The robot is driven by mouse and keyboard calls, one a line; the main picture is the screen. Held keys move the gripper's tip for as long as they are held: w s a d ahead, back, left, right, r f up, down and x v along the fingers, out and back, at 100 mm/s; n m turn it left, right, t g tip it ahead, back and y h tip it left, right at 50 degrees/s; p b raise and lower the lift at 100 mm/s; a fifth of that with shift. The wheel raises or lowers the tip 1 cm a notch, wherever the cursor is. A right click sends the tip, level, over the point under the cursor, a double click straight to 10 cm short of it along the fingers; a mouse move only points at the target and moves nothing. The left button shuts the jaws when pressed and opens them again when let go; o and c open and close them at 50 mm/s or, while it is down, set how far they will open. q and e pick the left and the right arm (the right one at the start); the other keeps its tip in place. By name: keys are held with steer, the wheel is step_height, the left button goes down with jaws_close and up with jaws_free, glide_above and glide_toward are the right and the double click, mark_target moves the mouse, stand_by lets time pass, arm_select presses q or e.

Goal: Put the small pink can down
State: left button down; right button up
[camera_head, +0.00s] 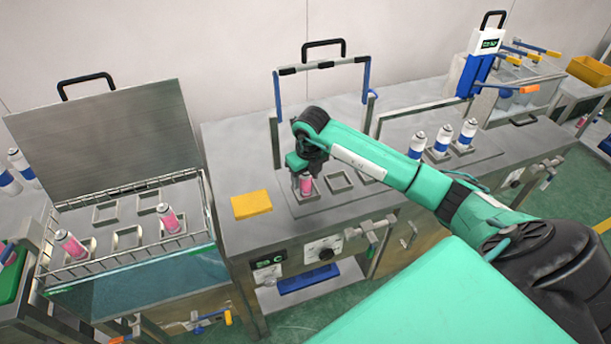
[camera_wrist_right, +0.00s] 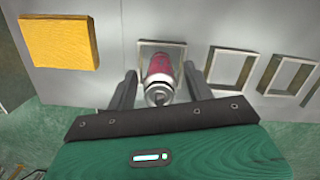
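The small pink can (camera_head: 306,186) with a silver top stands at the leftmost square frame on the middle bench, under my right gripper (camera_head: 304,172). In the right wrist view the pink can (camera_wrist_right: 158,68) appears inside the square frame (camera_wrist_right: 178,45). My right gripper (camera_wrist_right: 158,78) is open there, one finger on each side of the can, with a gap showing on both sides. The can's base is partly hidden by its own body. My left gripper is not in view.
A yellow block (camera_head: 251,204) lies left of the can. An empty square frame (camera_head: 338,182) is to its right. Two pink cans (camera_head: 168,218) (camera_head: 70,244) stand in the wire-railed bath at left. Several blue-and-white cans (camera_head: 442,139) stand farther right. A handled frame (camera_head: 322,65) rises behind.

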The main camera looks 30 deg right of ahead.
steer(key=shift+r, duration=0.1)
steer(key=shift+r, duration=0.25)
steer(key=r+b, duration=0.1)
steer(key=r, duration=0.2)
steer(key=s+r+b, duration=0.1)
steer(key=r, duration=0.3)
steer(key=r+b, duration=0.1)
steer(key=r, duration=0.2)
steer(key=shift+s+r, duration=0.15)
steer(key=shift+r, duration=0.05)
steer(key=shift+s+r, duration=0.1)
steer(key=shift+r, duration=0.5)
steer(key=shift+a, duration=0.1)
